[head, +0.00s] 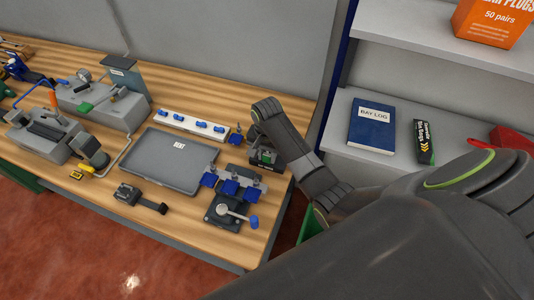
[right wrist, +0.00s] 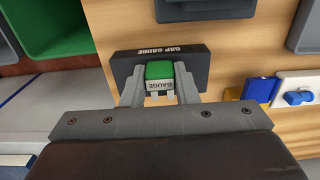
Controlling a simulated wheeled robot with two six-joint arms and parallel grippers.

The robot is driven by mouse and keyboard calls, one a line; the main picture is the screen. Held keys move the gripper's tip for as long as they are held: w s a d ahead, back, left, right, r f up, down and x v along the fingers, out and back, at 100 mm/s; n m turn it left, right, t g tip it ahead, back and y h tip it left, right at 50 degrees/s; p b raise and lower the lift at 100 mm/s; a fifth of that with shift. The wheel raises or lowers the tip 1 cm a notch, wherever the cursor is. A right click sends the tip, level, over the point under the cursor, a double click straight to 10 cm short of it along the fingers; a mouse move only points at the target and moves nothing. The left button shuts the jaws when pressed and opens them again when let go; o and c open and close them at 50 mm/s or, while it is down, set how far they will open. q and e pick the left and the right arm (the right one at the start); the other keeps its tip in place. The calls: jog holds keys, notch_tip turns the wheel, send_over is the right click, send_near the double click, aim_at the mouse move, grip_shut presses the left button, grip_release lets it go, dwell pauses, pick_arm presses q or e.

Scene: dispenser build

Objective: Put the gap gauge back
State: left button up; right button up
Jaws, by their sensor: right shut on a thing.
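The gap gauge (right wrist: 160,70) is a small green block with a white label reading "GAUGE", seen in the right wrist view. My right gripper (right wrist: 159,80) is shut on it, one finger on each side. The dark holder marked "GAP GAUGE" (right wrist: 196,55) lies right at the gauge, behind it in this view. I cannot tell whether the gauge is seated in it or just above it. In the head view my right gripper (head: 265,153) is low at the bench's right end, with the gauge mostly hidden. My left gripper is not in view.
A grey tray (head: 160,172) lies mid-bench. A white strip with blue knobs (head: 192,127) and a fixture with blue blocks (head: 228,187) are close to my right gripper. Shelves with a blue book (head: 371,125) stand at the right.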

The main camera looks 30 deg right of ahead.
jog(key=shift+f, duration=0.2)
jog(key=o, duration=1.4)
jog(key=shift+c, duration=0.2)
jog(key=shift+r, duration=0.1)
jog(key=shift+r, duration=3.4)
jog(key=shift+s, duration=0.1)
